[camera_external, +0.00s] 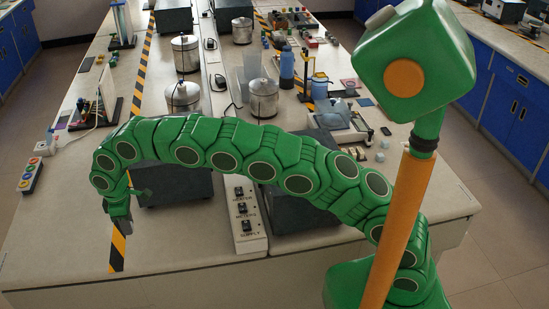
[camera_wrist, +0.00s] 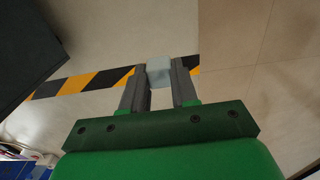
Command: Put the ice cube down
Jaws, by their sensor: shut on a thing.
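In the wrist view a pale bluish-white ice cube (camera_wrist: 159,71) sits between the two grey fingers of my gripper (camera_wrist: 160,80). The fingers are shut on its sides near their tips. Under it show the pale bench top (camera_wrist: 150,25) and a yellow-and-black striped tape; I cannot tell how high the cube is above them. In the external view my gripper (camera_external: 121,222) points down at the left end of my green arm, over the bench near the striped tape. The ice cube cannot be made out in that view.
A dark box (camera_external: 175,185) stands close to the right of my gripper, and shows at the upper left of the wrist view (camera_wrist: 25,45). A white switch strip (camera_external: 245,215) lies farther right. The bench left of the tape is mostly clear, with a button strip (camera_external: 30,174) at its edge.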

